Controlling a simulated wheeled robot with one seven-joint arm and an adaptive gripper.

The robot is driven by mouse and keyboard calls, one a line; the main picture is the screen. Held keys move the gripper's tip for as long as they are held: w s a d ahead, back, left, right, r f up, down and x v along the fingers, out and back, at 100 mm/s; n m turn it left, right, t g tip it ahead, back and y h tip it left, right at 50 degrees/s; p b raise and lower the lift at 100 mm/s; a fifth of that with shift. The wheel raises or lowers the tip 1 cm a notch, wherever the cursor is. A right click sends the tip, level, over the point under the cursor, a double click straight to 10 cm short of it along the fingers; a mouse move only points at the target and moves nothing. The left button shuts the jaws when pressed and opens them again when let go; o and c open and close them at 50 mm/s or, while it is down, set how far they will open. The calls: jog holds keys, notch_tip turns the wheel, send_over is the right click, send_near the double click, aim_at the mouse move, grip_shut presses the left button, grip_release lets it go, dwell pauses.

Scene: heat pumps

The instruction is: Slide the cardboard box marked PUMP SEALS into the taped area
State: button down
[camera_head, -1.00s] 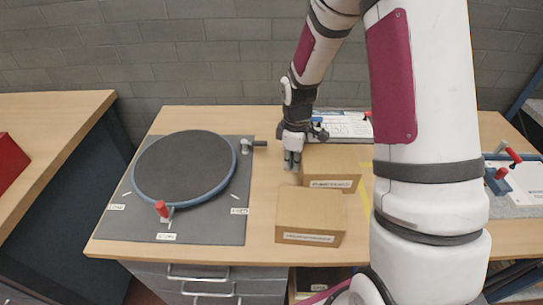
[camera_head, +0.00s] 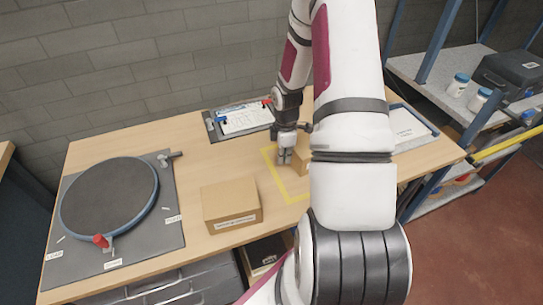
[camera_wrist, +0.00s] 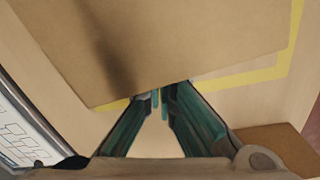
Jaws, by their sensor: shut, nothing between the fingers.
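Two cardboard boxes stand on the table. One box (camera_head: 301,161) is mostly hidden behind my arm in the head view. Its broad brown top (camera_wrist: 190,35) fills the upper wrist view. The yellow taped outline (camera_head: 283,188) shows left of and in front of it. In the wrist view, tape (camera_wrist: 245,78) runs along two of its sides, and one box corner overlaps the tape line; I cannot tell whether the box is fully inside. My gripper (camera_head: 285,157) is shut and empty, pointing down at this box's left side, touching or nearly so. Neither box's label is legible.
The other cardboard box (camera_head: 231,203) stands nearer the front edge, left of the tape. A round turntable (camera_head: 110,197) on a grey mat is at left. A clipboard (camera_head: 243,118) lies at the back. Shelving with jars (camera_head: 456,84) stands at right.

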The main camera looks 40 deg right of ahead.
dwell(0.4)
jog(key=shift+w+a, duration=0.15)
jog(key=shift+w, duration=0.1)
jog(key=w+a, duration=0.1)
jog(key=w+a+r, duration=0.1)
jog(key=shift+a+b, duration=0.3)
jog(key=shift+b, duration=0.1)
notch_tip(320, 180, up, 9)
